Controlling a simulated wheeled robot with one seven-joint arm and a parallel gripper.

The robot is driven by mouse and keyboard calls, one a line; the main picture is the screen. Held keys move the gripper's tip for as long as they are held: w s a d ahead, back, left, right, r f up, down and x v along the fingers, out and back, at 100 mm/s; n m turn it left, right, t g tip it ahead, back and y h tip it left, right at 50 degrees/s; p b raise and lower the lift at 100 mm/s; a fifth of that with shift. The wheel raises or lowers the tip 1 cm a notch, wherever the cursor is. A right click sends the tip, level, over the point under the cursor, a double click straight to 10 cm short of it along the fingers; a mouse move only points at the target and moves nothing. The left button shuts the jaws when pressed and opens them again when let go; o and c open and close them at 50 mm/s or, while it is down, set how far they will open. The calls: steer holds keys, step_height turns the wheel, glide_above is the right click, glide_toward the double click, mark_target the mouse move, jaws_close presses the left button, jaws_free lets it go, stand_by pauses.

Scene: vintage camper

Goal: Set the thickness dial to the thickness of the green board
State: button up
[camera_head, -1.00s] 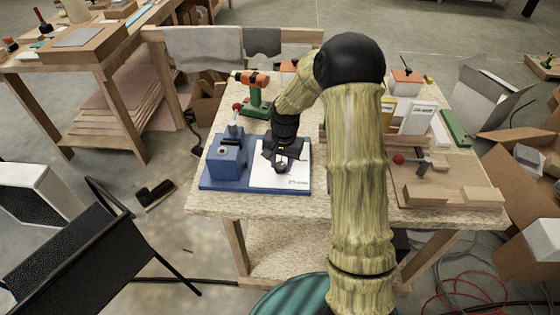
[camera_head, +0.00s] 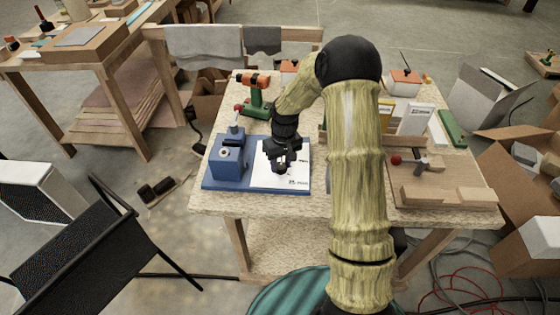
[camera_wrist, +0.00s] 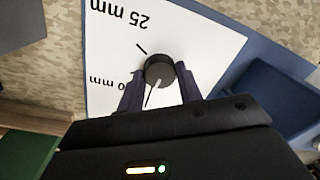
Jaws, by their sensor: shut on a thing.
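The thickness dial (camera_wrist: 159,71) is a dark round knob on a white panel (camera_wrist: 112,50), which also shows in the head view (camera_head: 262,178). In the wrist view a pale line on the knob points down and slightly left. A black tick and an upside-down "25 mm" are above it; another mark, partly hidden and ending in "0 mm", is to its left. My gripper (camera_wrist: 160,88) is shut on the knob, one finger on each side. A long green board (camera_head: 453,128) lies at the right back of the workbench in the head view; its thickness is hard to judge.
A blue block with a clamp (camera_head: 227,160) stands left of the panel. A wooden fixture with a red-knobbed clamp (camera_head: 430,185) and white boxes (camera_head: 414,120) are to the right.

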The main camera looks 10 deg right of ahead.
mark_target(284, 164)
steer(key=shift+n, duration=0.3)
steer(key=o, duration=1)
steer(key=shift+s, duration=0.1)
steer(key=shift+d+r, duration=0.1)
steer(key=shift+r, duration=0.5)
step_height(284, 164, up, 16)
steer(key=b, duration=0.1)
steer(key=shift+w+d+b, duration=0.2)
steer(key=shift+d+b, duration=0.2)
steer(key=shift+d, duration=0.05)
